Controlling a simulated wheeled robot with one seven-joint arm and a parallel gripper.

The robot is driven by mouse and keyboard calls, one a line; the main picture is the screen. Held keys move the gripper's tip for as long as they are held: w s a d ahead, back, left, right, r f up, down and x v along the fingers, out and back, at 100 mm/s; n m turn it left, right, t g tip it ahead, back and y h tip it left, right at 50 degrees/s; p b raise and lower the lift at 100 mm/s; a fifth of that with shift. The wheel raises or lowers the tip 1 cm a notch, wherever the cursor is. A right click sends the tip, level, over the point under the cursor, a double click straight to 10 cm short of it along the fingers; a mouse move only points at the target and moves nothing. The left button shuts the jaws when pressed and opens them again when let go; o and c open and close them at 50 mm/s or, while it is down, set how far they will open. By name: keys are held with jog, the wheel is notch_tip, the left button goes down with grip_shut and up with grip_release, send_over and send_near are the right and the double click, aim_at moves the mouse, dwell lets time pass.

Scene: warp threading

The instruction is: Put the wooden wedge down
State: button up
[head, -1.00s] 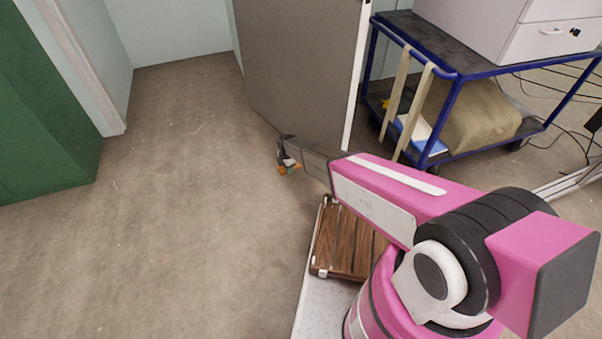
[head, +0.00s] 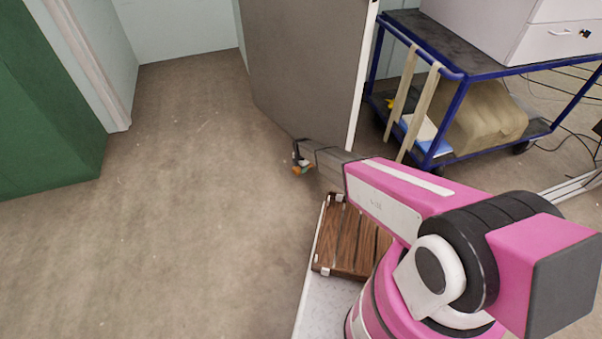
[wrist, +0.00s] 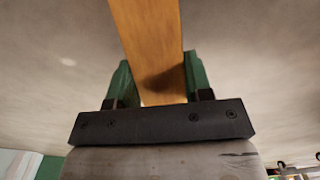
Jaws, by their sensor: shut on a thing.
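The wooden wedge (wrist: 150,45) is orange-brown and sits between the green fingers of my gripper (wrist: 158,85) in the wrist view. It extends out past the fingertips toward the top of that picture. The gripper is in front of the lower part of a grey door panel. Whether the wedge touches the floor or the panel cannot be told.
The grey panel (head: 300,65) stands upright behind my gripper. A blue trolley (head: 455,105) with a box and straps is at right. A green cabinet (head: 45,110) is at left. The brown floor (head: 190,200) between is clear. A slatted wooden rack (head: 350,240) lies beside my arm.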

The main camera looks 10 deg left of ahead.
aim_at(301, 175)
jog(key=shift+f, duration=2.05)
jog(key=shift+f, duration=0.1)
jog(key=o, duration=0.9)
jog(key=shift+o, duration=0.2)
notch_tip(301, 175, up, 12)
jog(key=shift+r, duration=0.15)
